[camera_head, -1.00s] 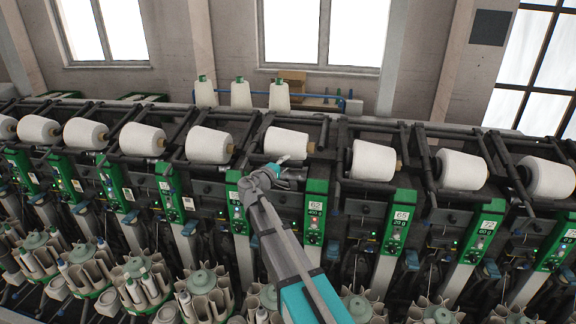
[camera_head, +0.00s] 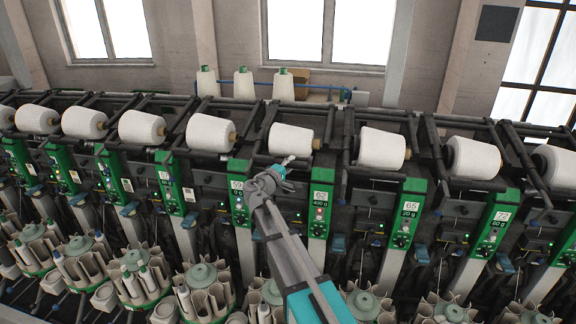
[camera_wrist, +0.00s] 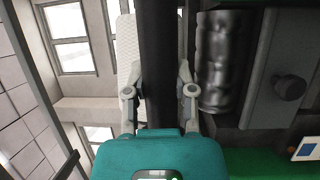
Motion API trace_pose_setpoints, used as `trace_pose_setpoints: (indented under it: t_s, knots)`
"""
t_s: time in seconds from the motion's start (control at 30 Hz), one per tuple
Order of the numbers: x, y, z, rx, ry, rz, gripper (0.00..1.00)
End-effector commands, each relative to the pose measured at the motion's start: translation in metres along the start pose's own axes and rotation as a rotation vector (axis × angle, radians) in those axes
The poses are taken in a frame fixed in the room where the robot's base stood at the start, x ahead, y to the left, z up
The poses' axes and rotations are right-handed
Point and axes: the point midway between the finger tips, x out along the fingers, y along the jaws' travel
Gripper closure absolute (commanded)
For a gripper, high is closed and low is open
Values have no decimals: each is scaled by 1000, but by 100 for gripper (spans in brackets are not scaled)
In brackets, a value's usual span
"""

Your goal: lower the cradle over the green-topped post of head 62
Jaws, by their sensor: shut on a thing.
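The green-topped post of head 62 (camera_head: 320,206) stands just right of my gripper in the head view, with its number label at the top. My gripper (camera_head: 284,167) is at the front of this head, below its white yarn cone (camera_head: 291,139). In the wrist view my gripper (camera_wrist: 159,92) has one finger on each side of a dark bar (camera_wrist: 157,50), which appears to be the cradle's arm, and is shut on it. The white cone (camera_wrist: 126,45) shows behind the bar. The cradle's position over the post is hard to tell in the head view.
A ribbed metallic drum (camera_wrist: 214,65) lies close right of the bar in the wrist view. Post 59 (camera_head: 238,205) and post 65 (camera_head: 405,213) flank head 62. Bobbin magazines (camera_head: 205,290) line the front below. Several cones (camera_head: 243,83) stand behind the machine.

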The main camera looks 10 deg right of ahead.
Motion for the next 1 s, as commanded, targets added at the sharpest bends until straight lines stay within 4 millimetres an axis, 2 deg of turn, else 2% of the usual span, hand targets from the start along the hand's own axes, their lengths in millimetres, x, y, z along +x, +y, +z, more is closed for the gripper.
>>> trace_pose_setpoints:
  t_s: [0.17,0.2,0.37,0.77,1.0]
  knots:
    - [0,1,0,-1,1,2,100]
    - [-1,1,0,-1,1,2,59]
    - [-1,1,-1,-1,1,1,31]
    - [-2,1,-1,-1,2,1,31]
    - [-10,-1,-1,-1,3,1,31]
